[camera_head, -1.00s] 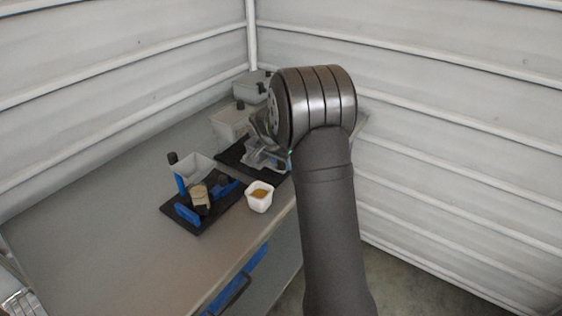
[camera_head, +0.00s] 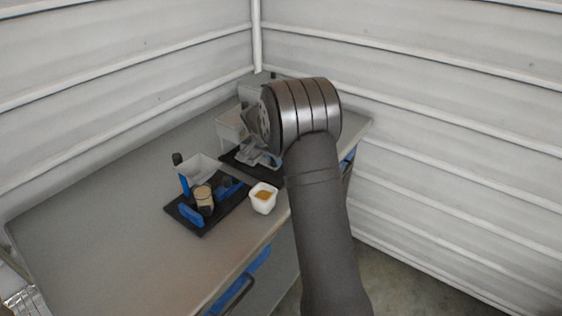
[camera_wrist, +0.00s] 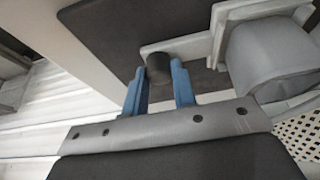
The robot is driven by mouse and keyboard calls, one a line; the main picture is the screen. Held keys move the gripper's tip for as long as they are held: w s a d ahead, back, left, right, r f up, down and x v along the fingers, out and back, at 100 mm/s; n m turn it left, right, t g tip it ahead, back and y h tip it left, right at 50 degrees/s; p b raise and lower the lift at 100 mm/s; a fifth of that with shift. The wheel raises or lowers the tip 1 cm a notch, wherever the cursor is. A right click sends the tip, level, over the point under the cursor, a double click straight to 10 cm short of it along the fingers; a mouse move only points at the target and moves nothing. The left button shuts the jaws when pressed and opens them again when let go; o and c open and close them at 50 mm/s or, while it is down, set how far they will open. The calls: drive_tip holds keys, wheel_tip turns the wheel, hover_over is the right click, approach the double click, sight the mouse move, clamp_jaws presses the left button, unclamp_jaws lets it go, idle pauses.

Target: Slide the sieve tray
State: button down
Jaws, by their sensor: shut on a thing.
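In the wrist view my gripper (camera_wrist: 158,86) has its two blue fingers closed around a short black knob (camera_wrist: 157,67). The knob joins a pale grey bar-like part (camera_wrist: 190,45), which I take to be the sieve tray or its handle. A perforated beige surface (camera_wrist: 302,135) shows at the lower right; whether it belongs to the sieve cannot be told. In the head view my wrist hides most of the gripper and tray. A pale grey fixture (camera_head: 254,154) shows just left of my wrist, on a black base (camera_head: 238,163).
A rounded grey body (camera_wrist: 268,58) is close to the right of my fingers. On the table (camera_head: 110,200) are a black-based stand with blue parts (camera_head: 192,216), a small jar (camera_head: 203,196) and a white cup with brown contents (camera_head: 263,198). The table's left side is clear.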

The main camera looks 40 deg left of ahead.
drive_tip(key=shift+a, duration=0.1)
drive_tip(key=c, duration=1.2)
unclamp_jaws()
drive_tip(key=shift+o, duration=0.2)
drive_tip(key=v, duration=1.7)
drive_tip(key=shift+s+r, duration=0.15)
